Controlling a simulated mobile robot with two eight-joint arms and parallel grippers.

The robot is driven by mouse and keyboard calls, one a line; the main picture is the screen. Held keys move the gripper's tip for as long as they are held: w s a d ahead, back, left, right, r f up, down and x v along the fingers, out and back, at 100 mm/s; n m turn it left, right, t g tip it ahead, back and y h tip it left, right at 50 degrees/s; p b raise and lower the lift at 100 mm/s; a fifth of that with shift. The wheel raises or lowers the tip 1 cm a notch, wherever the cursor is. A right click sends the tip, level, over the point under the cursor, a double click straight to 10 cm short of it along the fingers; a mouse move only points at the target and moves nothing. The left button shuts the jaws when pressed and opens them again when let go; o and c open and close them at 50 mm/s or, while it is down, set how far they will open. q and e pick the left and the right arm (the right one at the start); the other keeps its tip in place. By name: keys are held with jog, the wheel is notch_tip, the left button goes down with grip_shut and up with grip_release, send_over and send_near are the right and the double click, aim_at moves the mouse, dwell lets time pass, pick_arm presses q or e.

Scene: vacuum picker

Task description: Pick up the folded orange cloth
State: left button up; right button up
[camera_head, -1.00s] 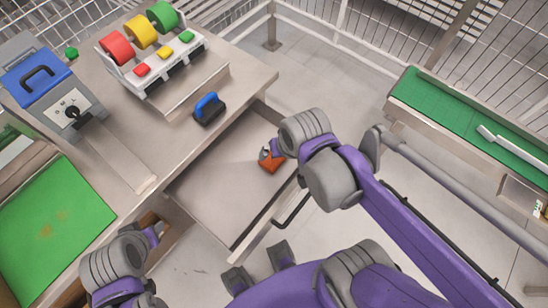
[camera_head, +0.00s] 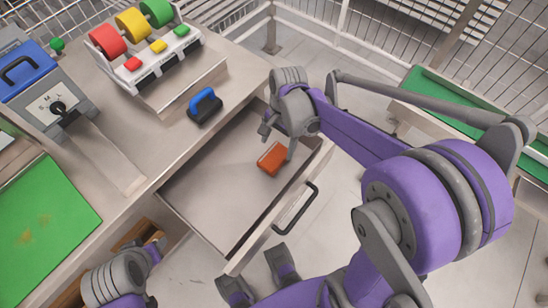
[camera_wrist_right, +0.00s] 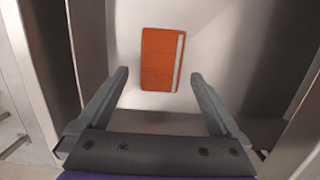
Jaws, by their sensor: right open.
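The folded orange cloth (camera_head: 272,159) lies flat in the open drawer (camera_head: 215,200), near its right end. In the right wrist view the cloth (camera_wrist_right: 161,60) is a small orange rectangle with a pale stripe along one side. My right gripper (camera_head: 277,140) is above the drawer, close to the cloth. Its two fingers (camera_wrist_right: 160,95) are spread apart, and the cloth lies beyond the gap between them, not held. My left arm shows at the lower left of the head view; its gripper (camera_head: 158,246) is partly seen, and its jaw state is unclear.
The drawer's front wall and dark handle (camera_head: 297,208) are on its right side. A green-topped bench (camera_head: 430,90) is at the right.

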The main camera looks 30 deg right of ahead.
aim_at(274, 156)
jog(key=f, duration=0.3)
jog(key=a+f, duration=0.1)
jog(key=f, duration=0.1)
jog(key=shift+f+b, duration=0.15)
jog(key=shift+b, duration=0.25)
jog(key=c, duration=1.2)
notch_tip(274, 156, up, 10)
jog(key=shift+r+p, duration=0.1)
jog(key=shift+p, duration=0.7)
jog(key=shift+c, duration=0.3)
